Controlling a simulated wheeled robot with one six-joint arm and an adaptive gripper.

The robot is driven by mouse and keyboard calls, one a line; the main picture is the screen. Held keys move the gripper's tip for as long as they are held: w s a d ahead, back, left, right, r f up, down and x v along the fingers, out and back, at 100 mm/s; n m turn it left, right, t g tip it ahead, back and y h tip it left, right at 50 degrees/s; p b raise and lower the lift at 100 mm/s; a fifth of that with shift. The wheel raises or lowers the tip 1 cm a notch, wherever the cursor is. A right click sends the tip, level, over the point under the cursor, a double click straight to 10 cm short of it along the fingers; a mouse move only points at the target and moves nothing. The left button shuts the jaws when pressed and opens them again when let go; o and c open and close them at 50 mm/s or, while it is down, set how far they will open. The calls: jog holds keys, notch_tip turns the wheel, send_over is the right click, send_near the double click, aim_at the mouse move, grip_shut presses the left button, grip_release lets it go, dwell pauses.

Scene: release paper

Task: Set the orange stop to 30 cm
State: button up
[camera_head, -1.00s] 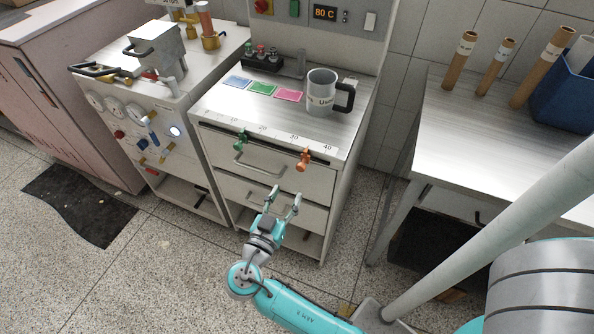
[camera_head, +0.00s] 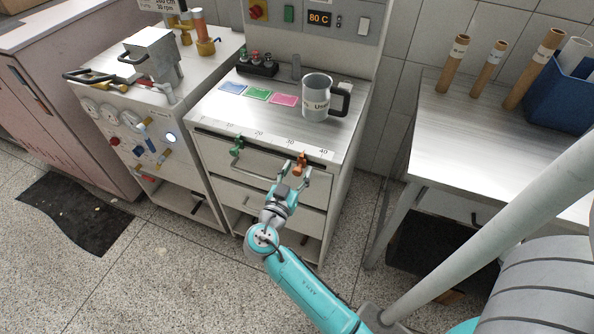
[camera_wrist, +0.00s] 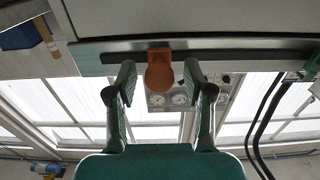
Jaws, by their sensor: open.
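The orange stop (camera_head: 300,161) hangs on the rail along the cabinet's front edge. It is below the ruler strip (camera_head: 274,139), between the 30 and 40 marks and seemingly nearer 30; the exact reading is too small to tell. My gripper (camera_head: 295,168) is open just in front of it. In the wrist view the orange stop (camera_wrist: 159,72) sits between the two spread fingertips of my gripper (camera_wrist: 159,76), with a gap on each side. A green stop (camera_head: 237,147) is farther left on the rail; it also shows at the right of the wrist view (camera_wrist: 312,66).
A grey mug (camera_head: 316,98) and blue, green and pink cards (camera_head: 258,94) lie on the cabinet top (camera_head: 215,108). A drawer handle (camera_head: 252,170) is below the rail. A table (camera_head: 470,145) with cardboard tubes stands to the right. Floor between is open.

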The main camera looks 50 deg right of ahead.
jog(key=shift+d, duration=0.15)
jog(key=shift+c, duration=0.2)
grip_shut()
jog(key=shift+w+a, duration=0.3)
jog(key=shift+w, duration=0.5)
jog(key=shift+w+a, duration=0.25)
jog(key=shift+w, duration=0.55)
jog(key=shift+w+a, duration=0.3)
jog(key=shift+w, duration=0.5)
jog(key=shift+o, duration=0.2)
grip_release()
